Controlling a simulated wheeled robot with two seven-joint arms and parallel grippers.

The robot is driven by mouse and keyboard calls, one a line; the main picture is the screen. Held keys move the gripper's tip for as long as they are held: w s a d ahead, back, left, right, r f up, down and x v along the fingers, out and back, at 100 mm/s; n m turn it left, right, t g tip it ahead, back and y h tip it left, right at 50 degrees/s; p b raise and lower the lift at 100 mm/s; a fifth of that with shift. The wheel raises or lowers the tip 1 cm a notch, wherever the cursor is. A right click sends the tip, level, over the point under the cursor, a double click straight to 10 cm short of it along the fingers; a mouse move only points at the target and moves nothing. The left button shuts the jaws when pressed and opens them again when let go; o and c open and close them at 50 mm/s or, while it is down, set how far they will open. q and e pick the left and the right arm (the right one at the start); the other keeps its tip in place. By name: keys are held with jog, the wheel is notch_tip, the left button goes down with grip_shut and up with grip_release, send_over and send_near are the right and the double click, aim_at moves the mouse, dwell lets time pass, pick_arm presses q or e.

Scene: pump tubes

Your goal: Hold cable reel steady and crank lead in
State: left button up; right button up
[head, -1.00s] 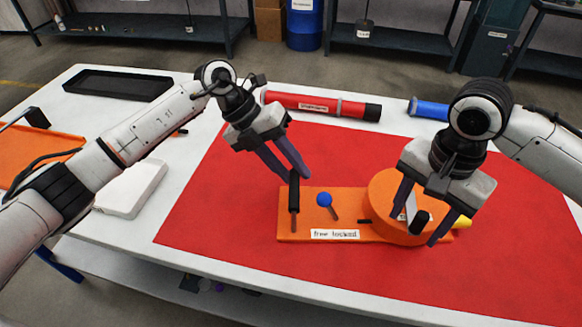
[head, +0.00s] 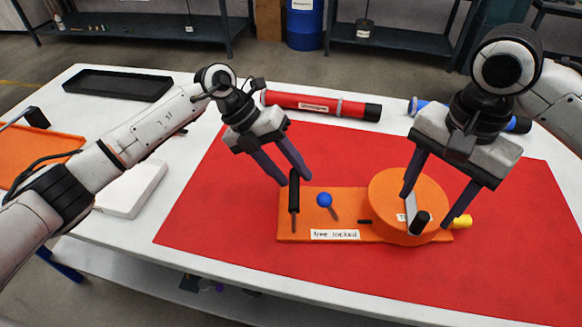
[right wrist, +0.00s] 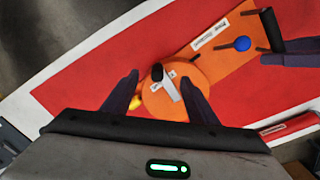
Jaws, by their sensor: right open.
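The cable reel is an orange drum (head: 390,190) on the right end of an orange base (head: 345,205). A pale crank arm (head: 410,204) on its top carries a black knob (head: 421,222). A yellow piece (head: 461,222) shows at the drum's right side.
A blue-knobbed lever (head: 324,200) and a "free locked" label (head: 335,235) are on the base. A red tube (head: 310,103) and a blue tube lie at the back. A black tray (head: 118,85) and a white box (head: 132,189) are left. The red mat's front is clear.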

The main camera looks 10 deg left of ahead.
pick_arm(q)
jog(key=shift+o, duration=0.8)
jog(key=shift+f, duration=0.1)
pick_arm(e)
jog(key=shift+w, duration=0.1)
pick_arm(q)
jog(key=shift+r, duration=0.2)
jog(key=shift+r, duration=0.1)
jog(key=shift+w+r, duration=0.1)
jog(key=shift+r, duration=0.05)
jog(key=v, duration=1.1)
jog(key=shift+s+a, duration=0.25)
